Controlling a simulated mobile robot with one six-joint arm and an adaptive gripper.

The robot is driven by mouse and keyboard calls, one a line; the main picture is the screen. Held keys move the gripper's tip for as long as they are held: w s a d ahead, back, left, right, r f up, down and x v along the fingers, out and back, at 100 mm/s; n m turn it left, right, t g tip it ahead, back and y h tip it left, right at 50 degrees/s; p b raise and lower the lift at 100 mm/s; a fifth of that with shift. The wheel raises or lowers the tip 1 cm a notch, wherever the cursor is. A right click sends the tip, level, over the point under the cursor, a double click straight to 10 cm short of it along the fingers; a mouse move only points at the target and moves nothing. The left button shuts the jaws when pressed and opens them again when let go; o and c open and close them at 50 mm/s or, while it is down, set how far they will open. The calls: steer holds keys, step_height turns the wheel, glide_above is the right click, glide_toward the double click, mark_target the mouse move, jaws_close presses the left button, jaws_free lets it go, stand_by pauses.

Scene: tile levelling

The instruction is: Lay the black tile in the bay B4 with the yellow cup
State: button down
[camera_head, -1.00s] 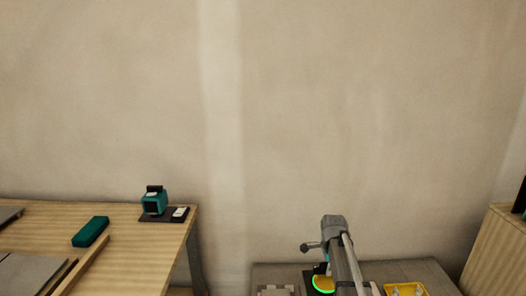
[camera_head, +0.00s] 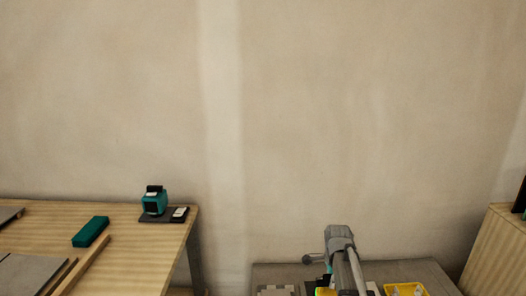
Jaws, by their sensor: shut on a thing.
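My arm reaches into the lower right of the head view, over a grey table. My gripper (camera_head: 326,281) is a small dark shape at its end, partly hidden by the arm and close to the bottom edge. It is shut on the yellow cup (camera_head: 325,291), of which only a small yellow patch shows. A dark patch beside the cup may be the black tile, but I cannot tell whether cup and tile touch. Bay B4 cannot be made out.
The grey table (camera_head: 290,272) also bears a yellow tray (camera_head: 405,289) at right and a light grey blocky piece (camera_head: 275,291) at left. A wooden bench (camera_head: 140,255) at left holds a teal device (camera_head: 154,202) and a teal block (camera_head: 90,231).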

steer(key=s, duration=1.2)
stand_by(1.1)
steer(key=shift+s, duration=0.15)
stand_by(0.3)
